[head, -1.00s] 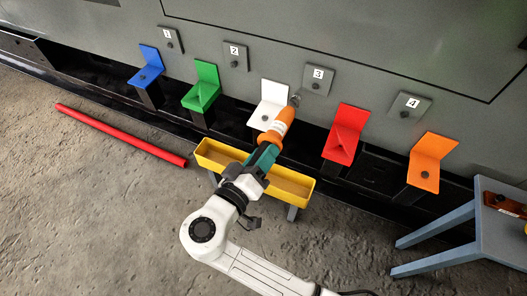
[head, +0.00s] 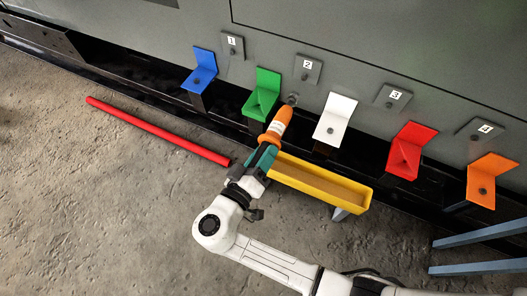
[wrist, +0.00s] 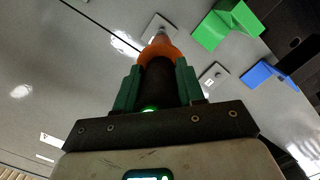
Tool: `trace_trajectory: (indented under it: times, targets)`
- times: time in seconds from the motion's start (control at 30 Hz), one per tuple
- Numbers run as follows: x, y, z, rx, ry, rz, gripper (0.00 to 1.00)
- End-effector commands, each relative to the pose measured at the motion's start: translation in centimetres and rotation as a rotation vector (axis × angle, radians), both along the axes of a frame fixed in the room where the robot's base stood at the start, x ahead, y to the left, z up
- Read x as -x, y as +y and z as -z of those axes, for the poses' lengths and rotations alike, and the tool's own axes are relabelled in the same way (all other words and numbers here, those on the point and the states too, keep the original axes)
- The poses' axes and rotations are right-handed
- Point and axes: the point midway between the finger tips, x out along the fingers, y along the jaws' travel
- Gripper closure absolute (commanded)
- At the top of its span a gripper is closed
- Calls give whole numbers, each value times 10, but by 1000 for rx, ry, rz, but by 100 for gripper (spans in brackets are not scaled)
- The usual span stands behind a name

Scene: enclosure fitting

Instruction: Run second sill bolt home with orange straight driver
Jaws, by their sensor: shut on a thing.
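My gripper (head: 261,160) is shut on the orange straight driver (head: 275,127), which points up toward the grey wall. The driver's grey tip (head: 292,99) is in the gap between the green bracket (head: 263,92) and the white bracket (head: 335,118), below the plate marked 2 (head: 308,69). In the wrist view the driver's orange body (wrist: 158,48) sits between the teal fingers, and its tip overlaps a grey plate (wrist: 158,27). I cannot tell whether the tip touches anything. A dark bolt head (head: 329,130) shows on the white bracket.
Blue (head: 201,71), red (head: 409,150) and orange (head: 490,180) brackets line the sill. Plates 1 (head: 232,46), 3 (head: 393,97) and 4 (head: 482,130) are on the wall. A yellow trough (head: 320,185) stands close by my gripper. A red bar (head: 158,131) lies on the floor.

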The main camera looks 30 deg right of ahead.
Motion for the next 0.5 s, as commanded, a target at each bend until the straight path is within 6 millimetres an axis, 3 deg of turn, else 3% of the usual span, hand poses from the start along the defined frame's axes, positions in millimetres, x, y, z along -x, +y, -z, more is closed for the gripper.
trace_trajectory:
  times: [0.5]
  targets:
    - [-18, -24, -3, 2, -7, 2, 100]
